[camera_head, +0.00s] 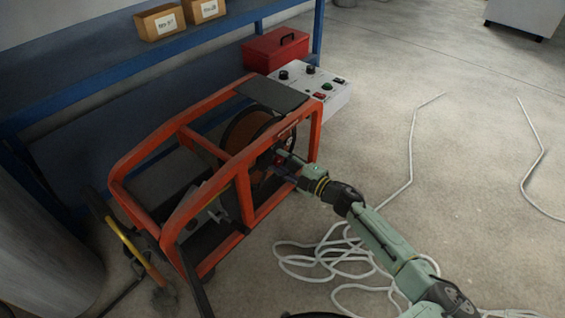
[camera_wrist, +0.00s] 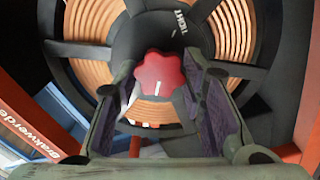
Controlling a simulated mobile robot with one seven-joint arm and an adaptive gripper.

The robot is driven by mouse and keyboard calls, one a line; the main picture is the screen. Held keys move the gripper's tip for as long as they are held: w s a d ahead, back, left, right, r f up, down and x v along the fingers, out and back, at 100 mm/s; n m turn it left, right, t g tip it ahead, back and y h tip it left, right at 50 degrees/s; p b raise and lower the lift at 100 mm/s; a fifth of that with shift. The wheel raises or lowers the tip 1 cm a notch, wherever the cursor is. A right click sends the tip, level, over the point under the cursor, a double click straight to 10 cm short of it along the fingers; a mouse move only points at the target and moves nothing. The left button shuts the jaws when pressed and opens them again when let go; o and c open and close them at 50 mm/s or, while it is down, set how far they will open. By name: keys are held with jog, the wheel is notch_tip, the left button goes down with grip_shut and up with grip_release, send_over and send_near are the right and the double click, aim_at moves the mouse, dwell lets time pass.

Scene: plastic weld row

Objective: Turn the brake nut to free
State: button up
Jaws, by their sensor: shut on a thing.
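The brake nut (camera_wrist: 160,74) is a red lobed knob with a white line on it, at the centre of a reel in the wrist view. In the head view my gripper (camera_head: 284,163) reaches the reel (camera_head: 246,132) inside the orange frame (camera_head: 183,131). Any "free" marking is not visible.
Orange wire and dark spokes (camera_wrist: 80,50) surround the hub. A grey control box (camera_head: 335,98) and a red toolbox (camera_head: 275,50) stand behind the frame. A loose pale cable (camera_head: 315,262) lies on the floor below my arm.

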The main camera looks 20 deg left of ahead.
jog(key=o, duration=1.1)
jog(key=shift+o, duration=0.2)
jog(key=shift+d, duration=0.15)
jog(key=v, duration=1.2)
